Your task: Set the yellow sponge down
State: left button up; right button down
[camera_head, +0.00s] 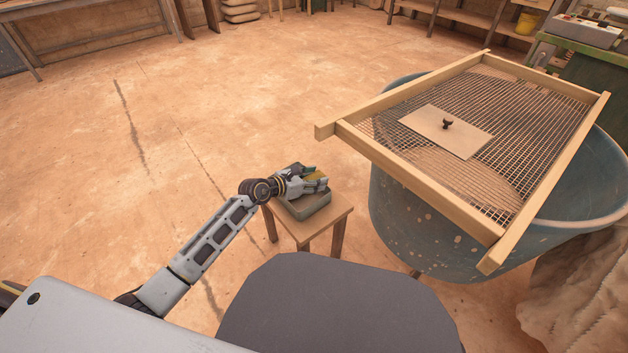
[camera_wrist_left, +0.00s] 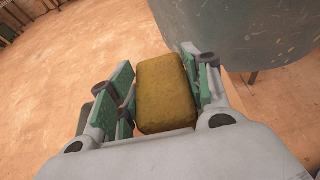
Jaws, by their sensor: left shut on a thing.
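The yellow sponge (camera_wrist_left: 166,92) is a brownish-yellow block with rounded edges, held between the fingers of my left gripper (camera_wrist_left: 160,95) in the left wrist view. In the head view my left gripper (camera_head: 312,182) is over a grey-green block or dish (camera_head: 308,204) on a small wooden stool (camera_head: 325,223). Only a small part of the sponge (camera_head: 318,176) shows there between the fingers. I cannot tell whether the sponge touches what is under it. My right gripper is in neither view.
A large blue tub (camera_head: 400,218) stands right of the stool, with a wooden-framed mesh screen (camera_head: 540,110) across its top. A flat board with a dark knob (camera_head: 460,138) lies on the mesh. A sack-like cloth (camera_head: 585,290) is at the lower right. The floor at left is clear.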

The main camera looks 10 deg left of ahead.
pick_arm(q)
jog(key=shift+f, duration=0.55)
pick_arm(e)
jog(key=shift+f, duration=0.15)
pick_arm(q)
jog(key=o, duration=0.9)
jog(key=shift+r, duration=0.1)
jog(key=shift+r, duration=0.45)
jog(key=shift+s+a+r, duration=0.1)
jog(key=shift+r, duration=0.05)
jog(key=shift+p+v, duration=2.2)
jog(key=shift+v, duration=3.65)
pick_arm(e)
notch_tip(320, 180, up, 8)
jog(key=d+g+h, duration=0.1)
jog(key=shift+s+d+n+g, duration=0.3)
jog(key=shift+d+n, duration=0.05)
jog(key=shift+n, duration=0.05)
